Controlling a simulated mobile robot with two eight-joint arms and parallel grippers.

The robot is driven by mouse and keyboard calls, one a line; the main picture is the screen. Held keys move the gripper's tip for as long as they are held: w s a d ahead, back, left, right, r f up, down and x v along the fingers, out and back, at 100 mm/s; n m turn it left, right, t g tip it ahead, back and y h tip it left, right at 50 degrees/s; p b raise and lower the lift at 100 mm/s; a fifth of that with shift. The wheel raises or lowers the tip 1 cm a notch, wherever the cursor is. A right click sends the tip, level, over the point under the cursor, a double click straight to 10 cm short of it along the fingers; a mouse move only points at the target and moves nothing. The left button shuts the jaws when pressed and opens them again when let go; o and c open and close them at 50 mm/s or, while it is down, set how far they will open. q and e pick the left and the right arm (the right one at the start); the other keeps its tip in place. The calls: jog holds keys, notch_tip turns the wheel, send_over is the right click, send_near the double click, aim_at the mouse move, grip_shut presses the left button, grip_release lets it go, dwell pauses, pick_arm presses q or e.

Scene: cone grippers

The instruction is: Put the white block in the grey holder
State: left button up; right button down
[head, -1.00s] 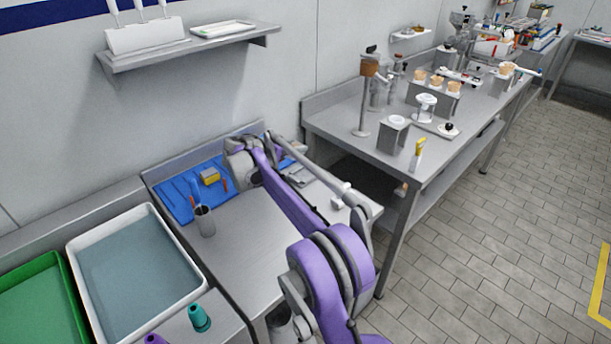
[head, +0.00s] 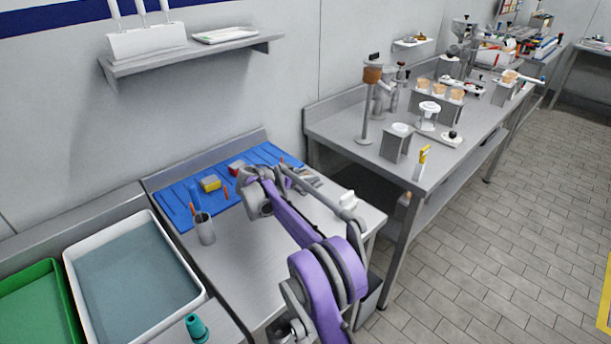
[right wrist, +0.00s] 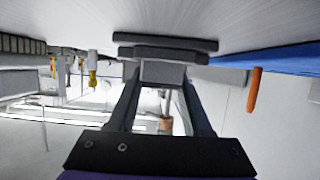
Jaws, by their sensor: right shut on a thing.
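My right gripper (head: 288,177) is low over the right part of the steel table, mostly hidden by my arm in the head view. In the right wrist view, which is upside down, its fingers (right wrist: 162,85) are shut on a block (right wrist: 162,72). The block's visible face looks grey in shade; I take it as the white block. Dark grey plates (right wrist: 165,46), apparently the grey holder, lie just beyond the block near the table surface. I cannot tell whether they touch it. The grey holder also shows in the head view (head: 309,183). My left gripper is not in view.
A blue mat (head: 182,203) with a yellow block (head: 211,184) and a red block (head: 236,168) lies left of my gripper. A grey cup (head: 205,229) stands at its front. A small white piece (head: 347,199) shows by the right edge. The table's front middle is clear.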

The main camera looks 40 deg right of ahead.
jog(key=shift+f, duration=0.1)
jog(key=shift+c, duration=1.7)
grip_release()
jog(key=shift+a+r, duration=0.2)
jog(key=shift+r, duration=0.1)
jog(key=v, duration=0.7)
